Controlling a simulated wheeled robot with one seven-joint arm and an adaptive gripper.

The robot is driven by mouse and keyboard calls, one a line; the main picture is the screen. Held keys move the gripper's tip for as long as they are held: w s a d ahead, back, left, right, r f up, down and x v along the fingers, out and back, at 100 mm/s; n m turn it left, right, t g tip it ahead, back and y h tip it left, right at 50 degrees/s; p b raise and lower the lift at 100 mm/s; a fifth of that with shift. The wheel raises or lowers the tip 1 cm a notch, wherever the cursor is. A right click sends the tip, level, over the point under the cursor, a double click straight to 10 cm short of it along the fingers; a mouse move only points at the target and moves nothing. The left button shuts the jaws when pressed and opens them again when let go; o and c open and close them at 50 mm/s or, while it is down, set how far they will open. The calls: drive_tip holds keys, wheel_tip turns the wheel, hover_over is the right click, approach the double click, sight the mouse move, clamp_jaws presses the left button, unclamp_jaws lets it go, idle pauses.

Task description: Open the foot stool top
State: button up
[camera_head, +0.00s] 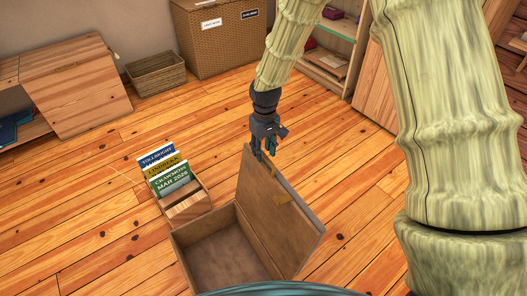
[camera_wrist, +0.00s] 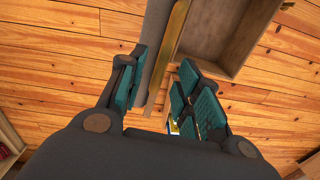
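The foot stool (camera_head: 185,254) is an open wooden box at the bottom centre of the head view, with an empty-looking inside. Its top (camera_head: 275,225) stands raised on the right side, leaning right, with its brown inner face showing. My gripper (camera_head: 268,148) is at the far upper corner of the top. In the wrist view my gripper (camera_wrist: 162,100) has its teal-padded fingers apart. The top (camera_wrist: 154,60) shows edge-on between or just beyond them, with the box (camera_wrist: 215,30) to its right. I cannot tell whether a finger touches the top.
A wooden file box with cards (camera_head: 187,208) stands just left of the stool. A wicker basket (camera_head: 157,76), a large wicker hamper (camera_head: 215,50) and a wooden cabinet (camera_head: 78,95) stand at the back. The plank floor right of the raised top is clear.

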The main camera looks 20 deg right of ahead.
drive_tip(key=shift+f, duration=0.35)
clamp_jaws()
drive_tip(key=shift+r, duration=0.1)
